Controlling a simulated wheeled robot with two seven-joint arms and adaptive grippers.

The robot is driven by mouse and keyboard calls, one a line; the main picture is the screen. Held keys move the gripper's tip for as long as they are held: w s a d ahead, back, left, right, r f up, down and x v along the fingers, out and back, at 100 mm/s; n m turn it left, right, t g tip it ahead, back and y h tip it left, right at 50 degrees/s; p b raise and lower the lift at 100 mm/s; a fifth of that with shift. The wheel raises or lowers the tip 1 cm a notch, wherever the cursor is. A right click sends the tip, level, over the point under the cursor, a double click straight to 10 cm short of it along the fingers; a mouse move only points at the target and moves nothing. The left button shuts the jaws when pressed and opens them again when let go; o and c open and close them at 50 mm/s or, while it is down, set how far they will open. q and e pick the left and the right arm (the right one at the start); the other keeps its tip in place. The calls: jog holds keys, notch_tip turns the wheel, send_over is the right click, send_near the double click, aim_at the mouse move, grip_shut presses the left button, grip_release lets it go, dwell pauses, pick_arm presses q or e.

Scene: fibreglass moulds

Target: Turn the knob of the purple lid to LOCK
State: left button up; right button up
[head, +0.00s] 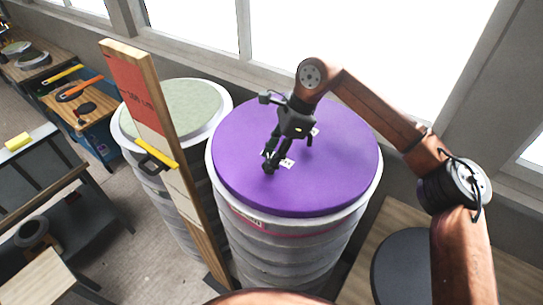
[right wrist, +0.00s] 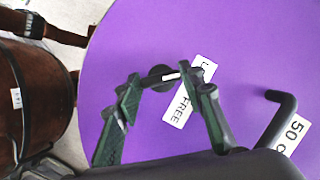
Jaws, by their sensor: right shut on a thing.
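The purple lid (head: 340,165) covers a pale ribbed drum (head: 290,245); it fills much of the right wrist view (right wrist: 240,45). A small dark knob (right wrist: 157,76) with a white pointer mark sits on the lid. The pointer faces right, toward a white label (right wrist: 181,105) reading FREE, with an L at its upper end, partly hidden by a finger. I cannot tell exactly which word it marks. My right gripper (head: 269,164) is low over the lid, its green-black fingers (right wrist: 159,75) shut on the knob from both sides. My left gripper is out of view.
A black bent handle (right wrist: 277,122) rises beside a "50" label (right wrist: 297,133) on the lid. An upright wooden gauge post (head: 166,150) with a yellow clip stands left of the drum. A second drum with a greenish lid (head: 178,108) is behind it. Windows line the back.

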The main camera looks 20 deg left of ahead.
jog(key=o, duration=1.2)
jog(key=shift+c, duration=0.2)
jog(key=v, duration=1.2)
jog(key=shift+s, duration=0.1)
